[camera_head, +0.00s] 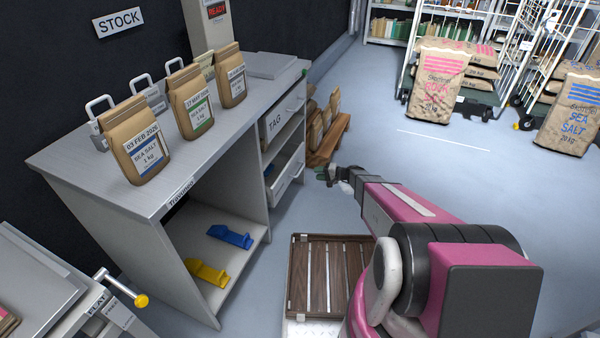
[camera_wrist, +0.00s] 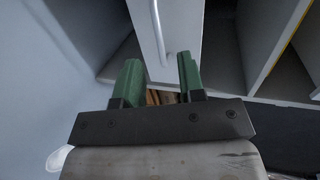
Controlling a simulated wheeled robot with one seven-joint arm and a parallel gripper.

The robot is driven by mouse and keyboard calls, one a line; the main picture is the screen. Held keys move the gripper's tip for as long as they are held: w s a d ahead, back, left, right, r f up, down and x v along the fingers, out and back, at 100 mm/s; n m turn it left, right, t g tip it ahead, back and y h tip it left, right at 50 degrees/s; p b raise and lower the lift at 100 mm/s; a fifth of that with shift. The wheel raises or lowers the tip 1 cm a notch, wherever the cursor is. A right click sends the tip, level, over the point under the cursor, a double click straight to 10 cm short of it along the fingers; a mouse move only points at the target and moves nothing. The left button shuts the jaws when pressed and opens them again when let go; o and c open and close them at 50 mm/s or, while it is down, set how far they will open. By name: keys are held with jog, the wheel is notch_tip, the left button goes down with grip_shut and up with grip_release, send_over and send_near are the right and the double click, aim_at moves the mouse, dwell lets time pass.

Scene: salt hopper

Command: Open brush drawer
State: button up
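The grey workbench (camera_head: 150,205) has a small column of drawers at its right end. The upper drawer front reads TAG (camera_head: 274,122). Below it is a pale lower drawer front (camera_head: 286,178) with a bar handle; no brush label is readable on it. My gripper (camera_head: 324,173) is just right of this lower front in the head view. In the wrist view my gripper (camera_wrist: 158,68) has its two green fingers apart, with nothing visibly held. A white front (camera_wrist: 180,25) with a vertical-looking bar handle (camera_wrist: 157,30) lies ahead of the fingers; contact cannot be told.
Paper salt bags (camera_head: 145,150) stand on the bench top. Blue (camera_head: 230,237) and yellow (camera_head: 207,273) items lie on the shelf below. A slatted wooden platform (camera_head: 330,280) is beside my arm. Bags on a wooden rack (camera_head: 330,140) stand behind my gripper. Open floor (camera_head: 440,180) lies right.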

aim_at(300, 171)
jog(key=shift+m+t, duration=0.3)
jog(key=shift+t, duration=0.2)
jog(key=x, duration=0.4)
jog(key=w+x, duration=0.1)
jog(key=x, duration=0.2)
jog(key=f+x, duration=0.1)
jog(key=x, duration=0.3)
jog(key=shift+w+d, duration=0.1)
jog(key=shift+w, duration=0.15)
grip_shut()
